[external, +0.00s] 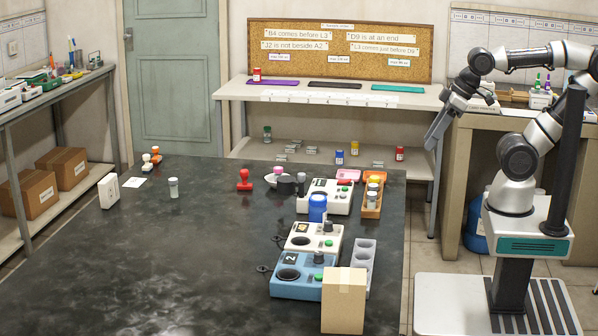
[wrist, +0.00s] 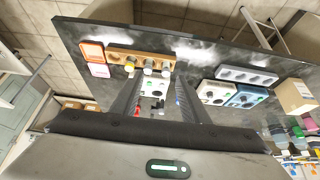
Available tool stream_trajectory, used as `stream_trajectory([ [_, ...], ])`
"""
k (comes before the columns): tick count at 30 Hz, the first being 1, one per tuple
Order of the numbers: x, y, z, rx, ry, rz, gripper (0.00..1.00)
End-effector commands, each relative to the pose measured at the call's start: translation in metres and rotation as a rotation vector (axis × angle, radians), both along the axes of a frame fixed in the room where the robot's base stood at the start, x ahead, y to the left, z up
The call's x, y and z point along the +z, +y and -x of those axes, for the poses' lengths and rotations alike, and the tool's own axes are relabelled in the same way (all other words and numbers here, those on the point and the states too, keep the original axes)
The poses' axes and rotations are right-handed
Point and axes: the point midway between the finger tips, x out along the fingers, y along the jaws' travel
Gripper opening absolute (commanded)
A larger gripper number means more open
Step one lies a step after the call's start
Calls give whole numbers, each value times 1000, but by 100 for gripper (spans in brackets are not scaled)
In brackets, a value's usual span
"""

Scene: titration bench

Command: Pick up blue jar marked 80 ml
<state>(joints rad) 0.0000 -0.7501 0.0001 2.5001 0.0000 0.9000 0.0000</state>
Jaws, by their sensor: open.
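Two blue containers show in the external view, and I cannot read 80 ml on either. A small blue jar (external: 339,157) with a pale label stands on the lower shelf of the back bench. A larger blue container (external: 317,208) stands on the dark table among the devices. A bit of blue shows beside the right finger there, too small to identify.
The lower shelf also holds a green jar (external: 267,133), a red jar (external: 399,154) and several small grey items. An orange rack (external: 373,196) with jars, white and blue devices (external: 303,276) and a cardboard box (external: 343,300) crowd the table's right side. Its left half is mostly clear.

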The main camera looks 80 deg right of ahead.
Motion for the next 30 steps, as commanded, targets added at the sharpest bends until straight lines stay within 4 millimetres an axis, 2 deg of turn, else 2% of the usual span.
stream_trajectory([
  [9,0,0,0,0,0,0,41],
  [13,0,0,0,0,0,0,60],
  [22,2,0,-2,0,3,-1,60],
  [26,16,4,-20,-4,36,-11,60],
  [29,34,11,-51,-14,89,-27,60],
  [30,41,15,-67,-20,114,-33,60],
])
